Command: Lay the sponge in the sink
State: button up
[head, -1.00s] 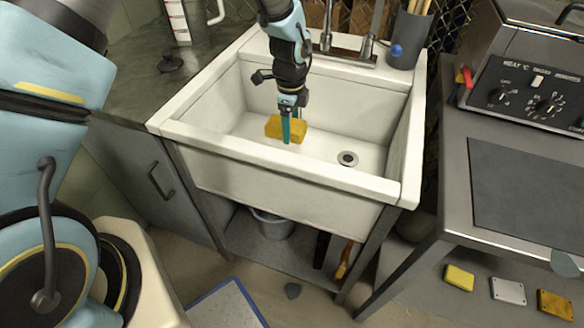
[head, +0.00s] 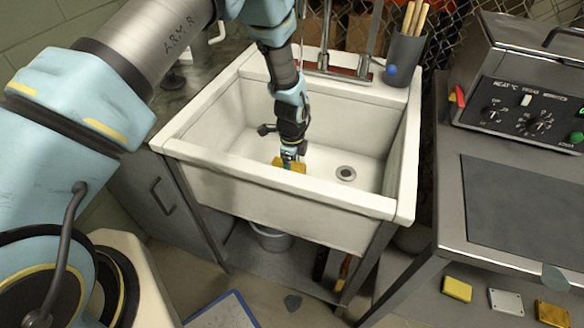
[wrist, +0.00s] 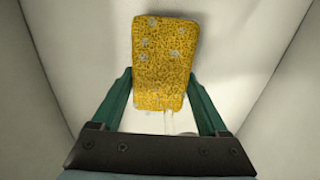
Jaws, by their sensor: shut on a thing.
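The yellow sponge (head: 290,164) is inside the white sink (head: 285,184), low in the basin and left of the drain. My gripper (head: 290,160) reaches down into the basin over it. In the wrist view, my gripper (wrist: 163,88) has its green fingers on both sides of the sponge (wrist: 162,50) and is shut on it. The sponge's porous face shows several pale spots. The sink's front wall hides the sponge's lower part in the head view, so I cannot tell whether it touches the basin floor.
The drain (head: 346,173) is to the right in the basin. The faucet (head: 335,62) and a dark cup with sticks (head: 405,55) stand at the sink's back edge. A bench with a control panel (head: 530,110) is at right. The sink's rim surrounds my arm.

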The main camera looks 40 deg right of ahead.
jog(key=shift+f, duration=0.2)
jog(key=o, duration=1.3)
jog(key=shift+r, duration=0.2)
jog(key=shift+r+b, duration=1)
jog(key=shift+r, duration=2.75)
